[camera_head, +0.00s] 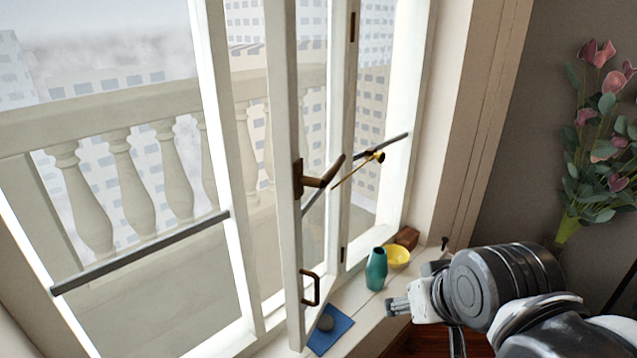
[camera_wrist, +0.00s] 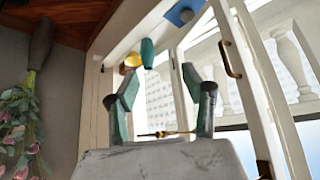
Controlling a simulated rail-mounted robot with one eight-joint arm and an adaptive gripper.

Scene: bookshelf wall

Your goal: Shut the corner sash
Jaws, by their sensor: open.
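The corner sash (camera_head: 283,130) is a white-framed window leaf standing open, swung inward from the window frame. It carries a dark bronze lever handle (camera_head: 315,180) at mid height and a bronze D-shaped pull (camera_head: 312,288) lower down. In the wrist view the sash (camera_wrist: 257,100) is at the right, with its pull (camera_wrist: 230,60) on the near side. My gripper (camera_head: 390,307) is to the right of the sash, apart from it. In the wrist view my gripper (camera_wrist: 160,72) has its fingers spread with nothing gripped.
Pink flowers (camera_head: 600,140) are at the right.

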